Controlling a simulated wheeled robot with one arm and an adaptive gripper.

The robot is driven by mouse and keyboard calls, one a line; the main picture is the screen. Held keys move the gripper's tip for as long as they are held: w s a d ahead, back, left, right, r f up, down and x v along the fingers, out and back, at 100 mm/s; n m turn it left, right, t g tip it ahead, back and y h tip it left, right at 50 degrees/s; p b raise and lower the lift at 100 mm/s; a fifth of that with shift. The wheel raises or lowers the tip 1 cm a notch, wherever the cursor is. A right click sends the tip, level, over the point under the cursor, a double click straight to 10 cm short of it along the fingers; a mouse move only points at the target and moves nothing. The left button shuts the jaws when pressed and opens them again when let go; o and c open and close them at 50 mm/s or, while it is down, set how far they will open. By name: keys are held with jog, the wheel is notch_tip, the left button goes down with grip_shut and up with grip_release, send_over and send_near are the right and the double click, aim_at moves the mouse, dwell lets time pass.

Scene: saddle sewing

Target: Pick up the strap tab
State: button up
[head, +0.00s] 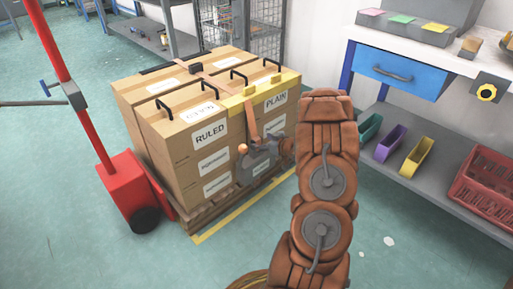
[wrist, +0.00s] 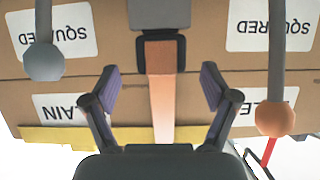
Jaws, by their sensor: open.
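A brown strap (head: 251,118) hangs over the yellow edge of the stacked boxes and down their front. In the wrist view the strap (wrist: 162,108) runs between my fingers into a dark buckle (wrist: 181,54), with a grey block (wrist: 158,13) beyond it. I cannot tell which of these pieces is the tab. My gripper (wrist: 160,72) is open, its two fingers apart on either side of the strap and buckle, with no visible contact. In the head view my gripper (head: 262,152) is in front of the boxes and hides the strap's lower end.
Cardboard boxes (head: 175,150) with black handles stand on a wooden pallet (head: 200,215). A red pallet-jack-like base (head: 125,190) is at the left. A workbench with a blue drawer (head: 395,72) and a lower shelf with coloured bins (head: 415,157) is at the right.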

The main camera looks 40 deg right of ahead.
aim_at(259, 141)
jog(key=b+x, duration=0.1)
jog(key=x, duration=0.2)
jog(key=shift+w+f, duration=0.25)
jog(key=c, duration=1.3)
